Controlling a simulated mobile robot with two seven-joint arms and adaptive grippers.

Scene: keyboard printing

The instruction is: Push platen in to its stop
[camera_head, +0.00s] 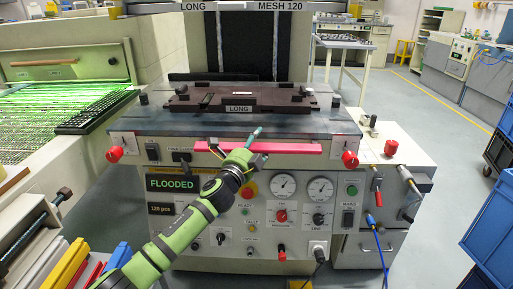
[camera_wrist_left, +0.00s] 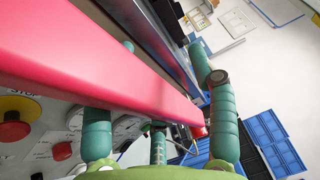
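The dark platen (camera_head: 160,119) lies across the front of the press. A brown plate (camera_head: 285,101) labelled LONG sits on it. A pink-red bar (camera_head: 290,148) runs along the press front below the platen. My left gripper (camera_head: 254,144) is at this bar, left of its middle, with one teal finger reaching up past it. In the left wrist view the bar (camera_wrist_left: 90,60) crosses close in front of the camera. The teal fingers (camera_wrist_left: 165,120) are spread around it, and the bar hides part of them. I cannot tell whether they touch it. My right gripper is out of view.
Red knobs (camera_head: 114,154) and (camera_head: 350,159) stand at both front ends. Below the bar are gauges (camera_head: 283,186), switches and a display reading FLOODED (camera_head: 172,184). A green-lit unit (camera_head: 60,110) is at left. Blue crates (camera_head: 490,225) stand at right, beyond open floor.

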